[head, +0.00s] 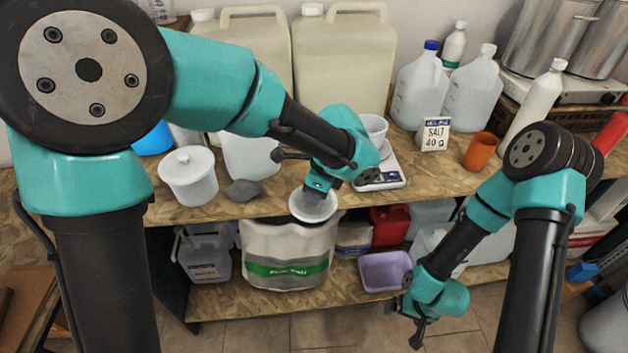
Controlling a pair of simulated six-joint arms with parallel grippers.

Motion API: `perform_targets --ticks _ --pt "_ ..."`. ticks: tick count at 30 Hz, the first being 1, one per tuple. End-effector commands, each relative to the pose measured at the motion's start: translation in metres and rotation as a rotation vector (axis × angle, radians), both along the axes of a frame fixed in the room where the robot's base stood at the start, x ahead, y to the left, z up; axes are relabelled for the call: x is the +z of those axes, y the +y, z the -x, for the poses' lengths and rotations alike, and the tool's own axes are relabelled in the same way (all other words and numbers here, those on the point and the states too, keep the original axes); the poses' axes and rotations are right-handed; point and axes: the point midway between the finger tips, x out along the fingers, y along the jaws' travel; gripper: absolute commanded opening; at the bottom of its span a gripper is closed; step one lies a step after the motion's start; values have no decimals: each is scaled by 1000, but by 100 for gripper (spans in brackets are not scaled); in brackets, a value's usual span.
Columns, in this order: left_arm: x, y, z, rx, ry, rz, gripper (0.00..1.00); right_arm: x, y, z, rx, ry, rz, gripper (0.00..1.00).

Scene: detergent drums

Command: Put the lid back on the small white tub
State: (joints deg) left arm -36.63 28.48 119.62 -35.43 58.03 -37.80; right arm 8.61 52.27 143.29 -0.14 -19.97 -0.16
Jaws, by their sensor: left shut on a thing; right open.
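My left gripper (316,194) is shut on a round white lid-like piece (314,210). It holds the piece at the front edge of the bench, above a large white drum with a green label (286,260). A small white tub (189,182) stands on the bench to the left, and a knobbed cover appears to be on it. A white cup-like vessel (374,126) is by the scale, partly hidden by my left arm; I cannot tell which vessel the held piece fits. My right gripper (404,322) is open and empty, low in front of the shelf.
The scale (392,176), a salt box (434,134) and an orange cup (480,150) stand on the bench. Large jugs (344,62) line the back. A grey lump (243,190) lies near the tub. A purple basin (384,271) is on the lower shelf.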

Motion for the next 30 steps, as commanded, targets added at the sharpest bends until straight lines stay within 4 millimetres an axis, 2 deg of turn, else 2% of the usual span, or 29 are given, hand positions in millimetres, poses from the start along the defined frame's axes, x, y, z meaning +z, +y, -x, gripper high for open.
perform_targets --ticks 20,26,30 --pt "1 0 -1 36 0 0 8 0 0 0 0 0 0 95" --pt "10 4 -16 288 0 2 8 0 0 0 0 0 0 95" --pt "22 8 -33 593 0 2 8 0 0 0 0 0 0 95"
